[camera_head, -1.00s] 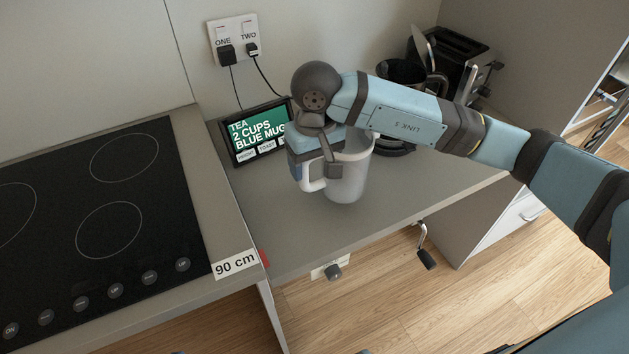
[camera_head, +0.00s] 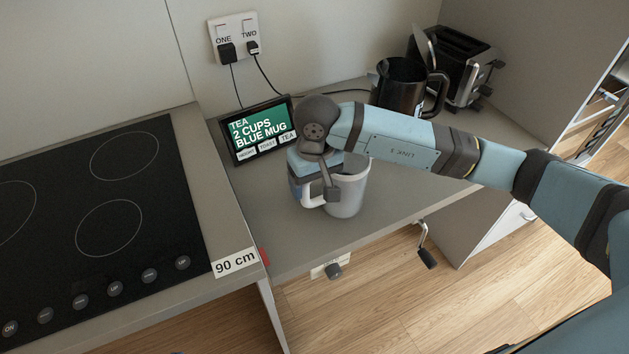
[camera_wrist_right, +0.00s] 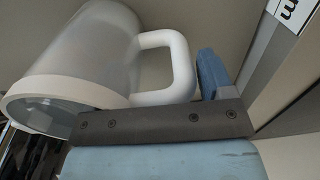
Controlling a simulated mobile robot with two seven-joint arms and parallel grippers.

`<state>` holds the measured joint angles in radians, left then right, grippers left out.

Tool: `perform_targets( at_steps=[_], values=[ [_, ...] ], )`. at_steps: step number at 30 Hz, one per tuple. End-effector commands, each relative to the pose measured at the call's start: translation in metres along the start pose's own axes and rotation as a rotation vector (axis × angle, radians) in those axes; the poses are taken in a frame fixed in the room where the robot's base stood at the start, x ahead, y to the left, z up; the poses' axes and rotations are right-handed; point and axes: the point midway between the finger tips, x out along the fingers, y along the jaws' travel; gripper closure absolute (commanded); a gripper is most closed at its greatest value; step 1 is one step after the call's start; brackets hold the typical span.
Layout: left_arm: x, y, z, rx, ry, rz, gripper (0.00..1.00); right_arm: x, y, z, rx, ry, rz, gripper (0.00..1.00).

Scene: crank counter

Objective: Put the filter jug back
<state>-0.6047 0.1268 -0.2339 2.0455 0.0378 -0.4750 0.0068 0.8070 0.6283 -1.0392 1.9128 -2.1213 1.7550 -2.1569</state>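The filter jug (camera_head: 347,192) is a frosted, whitish jug with a white handle. It is roughly upright over the front part of the grey counter (camera_head: 400,188). I cannot tell whether its base touches the counter. My right gripper (camera_head: 322,192) is at the handle on the jug's left side and is shut on it. The wrist view shows the jug body (camera_wrist_right: 88,50), the handle (camera_wrist_right: 178,65) and a blue finger pad (camera_wrist_right: 212,72) beside the handle. The far finger's contact is hidden. My left gripper is not in view.
A small screen (camera_head: 262,130) reading "TEA 2 CUPS BLUE MUG" stands behind the jug. A black kettle (camera_head: 398,88) and a toaster (camera_head: 455,68) stand at the back right. The hob (camera_head: 110,215) is left. A crank (camera_head: 426,245) hangs below the counter's front edge.

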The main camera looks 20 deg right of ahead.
Motion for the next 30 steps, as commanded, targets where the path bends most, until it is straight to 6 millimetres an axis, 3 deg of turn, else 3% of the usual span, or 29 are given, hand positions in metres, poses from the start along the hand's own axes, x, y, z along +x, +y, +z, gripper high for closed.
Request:
perform_targets(
  at_steps=[1,2,14,30],
  values=[
    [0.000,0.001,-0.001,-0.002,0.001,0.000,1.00,0.000,0.000,0.000,0.000,0.000,0.000,0.14],
    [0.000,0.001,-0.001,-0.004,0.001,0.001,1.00,0.000,0.000,0.000,0.000,0.000,0.000,0.07],
    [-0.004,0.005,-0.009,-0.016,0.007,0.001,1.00,-0.008,0.000,0.000,0.000,0.000,0.000,0.06],
    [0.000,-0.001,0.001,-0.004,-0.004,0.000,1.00,-0.109,0.000,-0.001,0.000,0.003,0.001,0.06]
  ],
)
